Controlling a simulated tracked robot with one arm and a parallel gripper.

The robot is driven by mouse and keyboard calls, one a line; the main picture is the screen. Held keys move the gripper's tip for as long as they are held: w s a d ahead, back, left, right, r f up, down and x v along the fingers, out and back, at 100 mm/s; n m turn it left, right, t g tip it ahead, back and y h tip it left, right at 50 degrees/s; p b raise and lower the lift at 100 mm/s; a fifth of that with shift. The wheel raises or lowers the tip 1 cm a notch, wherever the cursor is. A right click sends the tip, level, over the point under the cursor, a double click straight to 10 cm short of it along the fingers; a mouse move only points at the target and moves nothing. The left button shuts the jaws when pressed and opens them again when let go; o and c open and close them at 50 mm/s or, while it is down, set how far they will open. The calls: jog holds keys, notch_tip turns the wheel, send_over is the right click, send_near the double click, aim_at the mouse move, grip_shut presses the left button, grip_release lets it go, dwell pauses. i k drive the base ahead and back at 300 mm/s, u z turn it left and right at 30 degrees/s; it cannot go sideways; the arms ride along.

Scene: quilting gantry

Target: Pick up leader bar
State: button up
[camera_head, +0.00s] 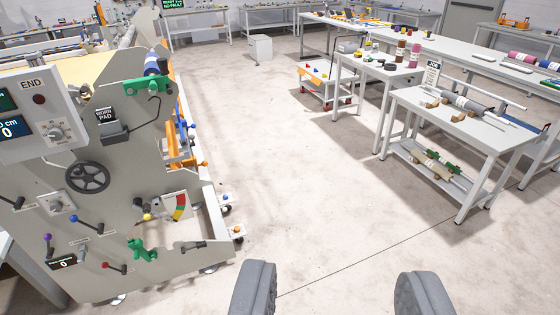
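My gripper (338,292) shows at the bottom of the view, its two grey fingers wide apart with only bare floor between them. Long bars lie on the white table at the right. A grey roller-like bar (468,104) rests on wooden cradle blocks (459,116) on its top. A thin white bar (490,95) lies behind it. More pale bars (445,171) with green clamps lie on the lower shelf. I cannot tell for sure which is the leader bar. All these bars are well away from my gripper.
The quilting gantry's end plate (125,215) stands close at the left, with a handwheel (87,177), levers and a control box (40,115). A small cart (327,85) and more tables with spools stand farther back. The concrete floor (270,170) between gantry and tables is clear.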

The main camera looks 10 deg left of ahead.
aim_at(183, 140)
jog(key=u, duration=0.2)
jog(key=i, duration=1.35)
jog(key=u, duration=0.5)
jog(key=i, duration=1.3)
jog(key=u, duration=0.5)
jog(key=i, duration=0.9)
jog(key=u, duration=0.15)
